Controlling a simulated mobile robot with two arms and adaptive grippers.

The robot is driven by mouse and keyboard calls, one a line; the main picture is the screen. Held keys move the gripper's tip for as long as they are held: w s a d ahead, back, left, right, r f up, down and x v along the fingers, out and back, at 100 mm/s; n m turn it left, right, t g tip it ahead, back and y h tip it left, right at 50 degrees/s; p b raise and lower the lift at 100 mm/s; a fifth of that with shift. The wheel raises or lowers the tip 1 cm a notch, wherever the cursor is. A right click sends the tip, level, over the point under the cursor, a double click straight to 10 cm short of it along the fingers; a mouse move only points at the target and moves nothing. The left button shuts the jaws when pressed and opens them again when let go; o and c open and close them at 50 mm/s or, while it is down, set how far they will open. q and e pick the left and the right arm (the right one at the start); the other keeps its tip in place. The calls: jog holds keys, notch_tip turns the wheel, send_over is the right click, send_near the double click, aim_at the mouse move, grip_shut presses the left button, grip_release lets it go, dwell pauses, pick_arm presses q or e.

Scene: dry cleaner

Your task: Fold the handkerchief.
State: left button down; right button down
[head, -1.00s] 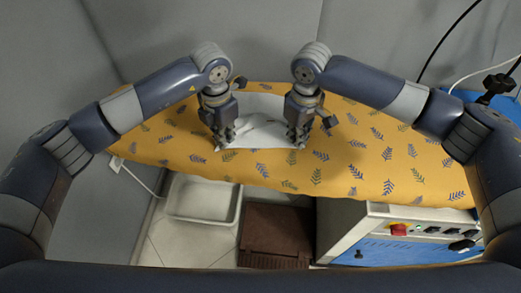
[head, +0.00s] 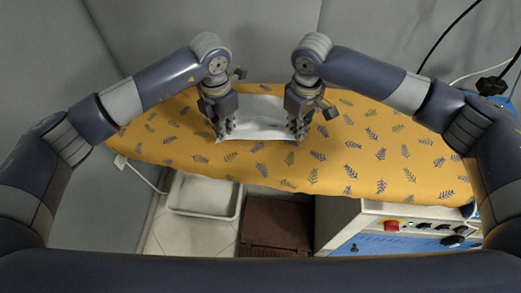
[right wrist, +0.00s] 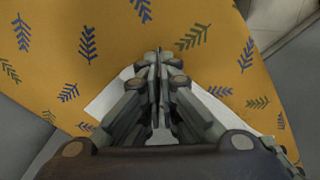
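The white handkerchief (head: 264,118) lies on the yellow patterned ironing board, between my two grippers, with its near edge stretched between them. My left gripper (head: 225,134) is at its near left corner and appears shut on the cloth. My right gripper (head: 299,137) is at its near right corner. In the right wrist view, the right gripper's fingers (right wrist: 157,65) are closed together, with white handkerchief (right wrist: 104,103) showing on both sides of them. The fingers hide the gripped cloth itself.
The ironing board (head: 370,160) has free room right of the cloth and along its front. Grey walls stand behind.

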pick_arm(q)
jog(key=shift+r, duration=0.1)
pick_arm(e)
jog(key=shift+r, duration=0.1)
